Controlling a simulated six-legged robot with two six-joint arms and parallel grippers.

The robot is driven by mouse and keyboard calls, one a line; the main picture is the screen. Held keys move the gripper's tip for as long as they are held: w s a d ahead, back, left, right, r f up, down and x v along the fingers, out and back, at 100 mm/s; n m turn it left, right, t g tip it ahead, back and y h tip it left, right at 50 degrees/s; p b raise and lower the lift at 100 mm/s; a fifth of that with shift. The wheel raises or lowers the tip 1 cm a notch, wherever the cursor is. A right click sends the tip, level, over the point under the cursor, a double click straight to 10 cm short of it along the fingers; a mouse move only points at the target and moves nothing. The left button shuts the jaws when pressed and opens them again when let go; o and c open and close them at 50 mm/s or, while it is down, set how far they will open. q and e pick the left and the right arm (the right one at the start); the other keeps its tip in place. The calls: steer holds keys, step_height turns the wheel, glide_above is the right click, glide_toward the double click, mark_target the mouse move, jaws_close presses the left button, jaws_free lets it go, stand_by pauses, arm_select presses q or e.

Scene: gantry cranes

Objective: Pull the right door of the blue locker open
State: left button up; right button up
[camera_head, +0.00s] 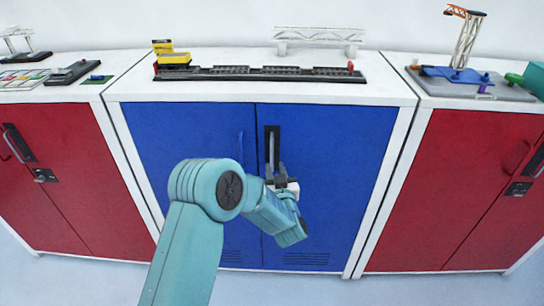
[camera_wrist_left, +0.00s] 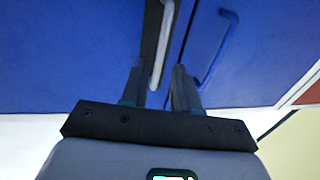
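The blue locker's right door (camera_head: 330,150) is shut, flush with the left door (camera_head: 180,140). A grey bar handle (camera_head: 271,146) on a black plate sits near the right door's inner edge. My left gripper (camera_head: 275,170) is in front of the handle's lower part. In the left wrist view the grey handle (camera_wrist_left: 160,50) reaches between my two fingers (camera_wrist_left: 158,88), closer to the left one in the picture. The fingers stand apart with a gap; whether either touches the handle I cannot tell. My arm hides part of both doors. My right gripper is not in view.
The left door has a slim blue handle (camera_head: 241,148), also in the left wrist view (camera_wrist_left: 216,48). Red lockers stand at left (camera_head: 50,190) and right (camera_head: 455,190). Crane models stand on the white tops. Pale floor (camera_head: 310,290) is clear in front.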

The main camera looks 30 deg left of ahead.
mark_target(272, 158)
arm_select(q)
steer(key=x, duration=0.6)
steer(key=shift+w+a, duration=0.15)
steer(key=shift+a, duration=0.05)
jaws_close()
